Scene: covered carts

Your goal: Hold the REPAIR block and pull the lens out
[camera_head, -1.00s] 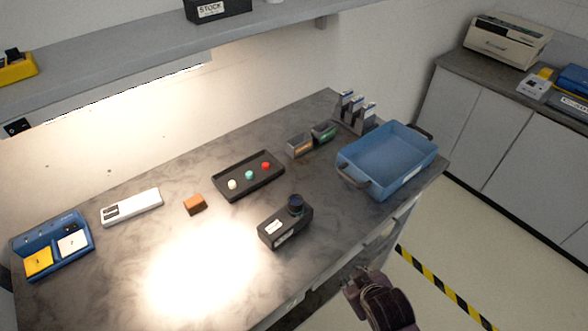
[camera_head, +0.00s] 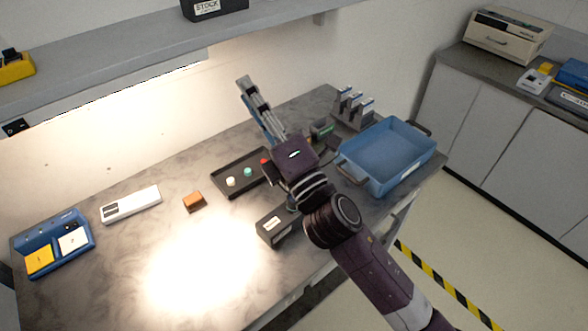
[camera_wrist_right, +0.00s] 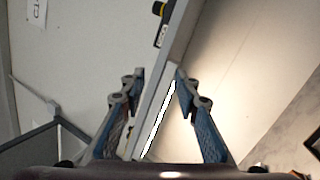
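The black block (camera_head: 274,226) with a white label stands on the grey table near its front edge. I cannot read the label. The dark round lens (camera_head: 291,204) on the block's top is mostly hidden behind my right wrist. My right gripper (camera_head: 248,86) is raised above the table, beyond the block, with its fingers pointing up and left toward the wall and shelf. In the right wrist view its fingers (camera_wrist_right: 160,76) are apart with nothing between them. It is away from the block and the lens. My left gripper is not in view.
A black tray (camera_head: 224,187) with coloured knobs lies behind the block. A blue bin (camera_head: 386,178) stands to the right, a brown block (camera_head: 193,202) to the left. The shelf (camera_head: 105,76) edge overhangs the back.

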